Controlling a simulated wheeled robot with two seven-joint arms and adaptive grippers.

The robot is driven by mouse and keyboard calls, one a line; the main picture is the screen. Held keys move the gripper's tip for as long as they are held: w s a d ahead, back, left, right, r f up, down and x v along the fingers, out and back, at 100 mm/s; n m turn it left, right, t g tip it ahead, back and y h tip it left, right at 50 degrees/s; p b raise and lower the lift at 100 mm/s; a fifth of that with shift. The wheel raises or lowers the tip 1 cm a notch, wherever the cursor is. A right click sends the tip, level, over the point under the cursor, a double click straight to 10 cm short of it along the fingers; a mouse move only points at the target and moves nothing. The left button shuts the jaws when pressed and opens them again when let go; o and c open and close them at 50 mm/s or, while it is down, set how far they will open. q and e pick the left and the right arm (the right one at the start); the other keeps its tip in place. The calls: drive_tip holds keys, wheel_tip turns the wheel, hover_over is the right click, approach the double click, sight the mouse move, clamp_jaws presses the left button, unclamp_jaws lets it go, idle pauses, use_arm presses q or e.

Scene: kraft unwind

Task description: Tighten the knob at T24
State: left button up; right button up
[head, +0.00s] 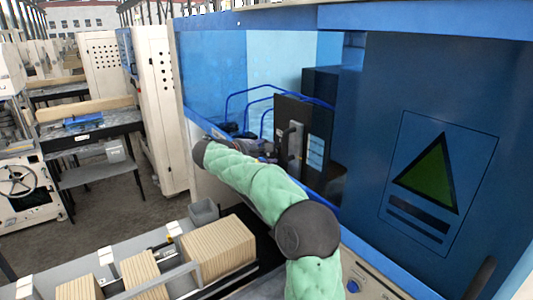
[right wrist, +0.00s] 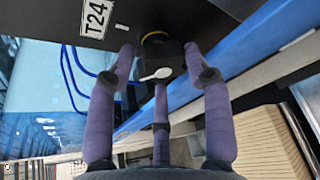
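In the right wrist view a dark knob (right wrist: 172,60) with a yellowish ring and a pale pointer sits on a dark panel, beside a white label reading T24 (right wrist: 96,18). My right gripper (right wrist: 160,62) has its purple fingers spread around the knob, one on each side and one below. A gap shows at the left finger; contact at the right and lower fingers cannot be told. In the head view my green-sleeved right arm reaches into the blue machine (head: 345,15), and it hides the knob and most of the gripper. My left gripper is not in view.
A dark upright panel (head: 312,125) and blue curved tubes (head: 240,93) stand inside the machine bay. A large blue door (head: 440,110) with a green triangle is at right. Ribbed tan blocks (head: 218,247) lie on a conveyor at the front.

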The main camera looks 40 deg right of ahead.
drive_tip(key=shift+s+d+r, duration=0.1)
drive_tip(key=shift+r, duration=0.05)
drive_tip(key=shift+c, duration=0.5)
drive_tip(key=shift+s+r+m+t+b, duration=0.1)
drive_tip(key=shift+m+t+b, duration=0.35)
drive_tip(key=shift+b, duration=0.8)
drive_tip(key=shift+d+r, duration=0.1)
drive_tip(key=o, duration=1.1)
drive_tip(key=shift+c, duration=0.2)
drive_tip(key=shift+o, duration=0.4)
drive_tip(key=shift+s, duration=0.3)
drive_tip(key=v, duration=1.2)
drive_tip(key=shift+f, duration=0.2)
